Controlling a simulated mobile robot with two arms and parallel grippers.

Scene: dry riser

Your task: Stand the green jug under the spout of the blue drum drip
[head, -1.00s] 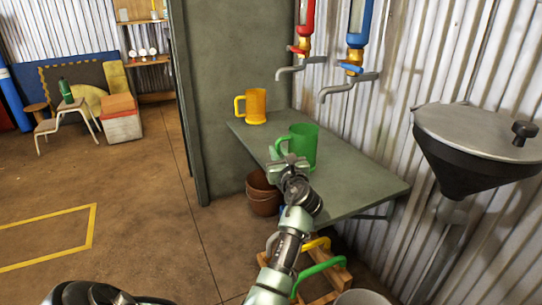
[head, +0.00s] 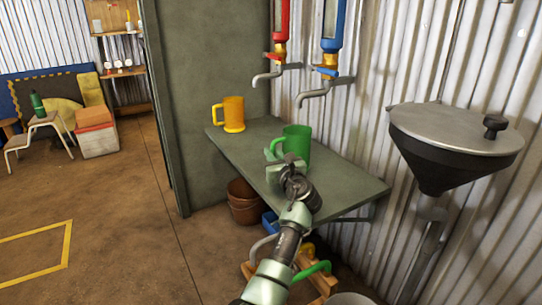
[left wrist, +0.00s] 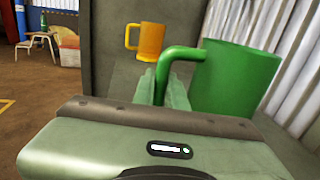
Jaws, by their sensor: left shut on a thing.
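The green jug (head: 298,140) is upright over the grey-green shelf (head: 345,184). I cannot tell whether its base touches the shelf. My left gripper (head: 276,156) is shut on the jug's handle, which shows between the fingers (left wrist: 163,88) in the left wrist view. The jug (left wrist: 235,78) fills the right of that view. The blue drum drip (head: 332,35) is on the corrugated wall, and its grey spout (head: 318,92) ends above the jug in the picture. I cannot tell whether the jug is directly under it. My right gripper is out of view.
An orange mug (head: 233,114) stands at the shelf's far left end. A red drip with its own spout (head: 272,75) hangs left of the blue one. A black hopper (head: 446,150) is at the right. Brown buckets (head: 245,205) stand below the shelf.

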